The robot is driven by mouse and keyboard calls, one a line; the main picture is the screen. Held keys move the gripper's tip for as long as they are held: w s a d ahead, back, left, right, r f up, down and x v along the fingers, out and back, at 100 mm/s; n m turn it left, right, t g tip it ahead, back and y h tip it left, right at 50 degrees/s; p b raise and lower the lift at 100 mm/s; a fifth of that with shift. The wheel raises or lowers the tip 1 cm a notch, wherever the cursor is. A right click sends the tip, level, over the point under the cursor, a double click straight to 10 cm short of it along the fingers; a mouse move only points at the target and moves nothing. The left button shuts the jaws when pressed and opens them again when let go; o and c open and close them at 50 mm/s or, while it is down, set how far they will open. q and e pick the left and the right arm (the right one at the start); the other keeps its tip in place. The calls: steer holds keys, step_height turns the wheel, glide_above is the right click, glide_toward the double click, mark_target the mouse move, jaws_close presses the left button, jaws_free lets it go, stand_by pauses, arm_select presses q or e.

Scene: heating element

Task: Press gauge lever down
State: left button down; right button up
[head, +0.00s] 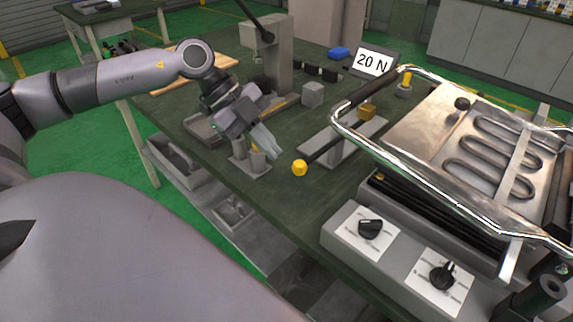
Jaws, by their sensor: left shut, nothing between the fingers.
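The gauge lever is a dark rod with a yellow knob (300,168) at its near end. My right gripper is not in view.
A "20 N" sign (373,62) stands behind the lever. A heating element unit (425,115) with a chrome handle and a box with two black dials (369,229) fill the right. A small grey fixture with a yellow part (257,160) sits beneath my left gripper.

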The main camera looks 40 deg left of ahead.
arm_select(q)
steer(key=shift+v, duration=1.65)
steer(key=shift+s, duration=0.1)
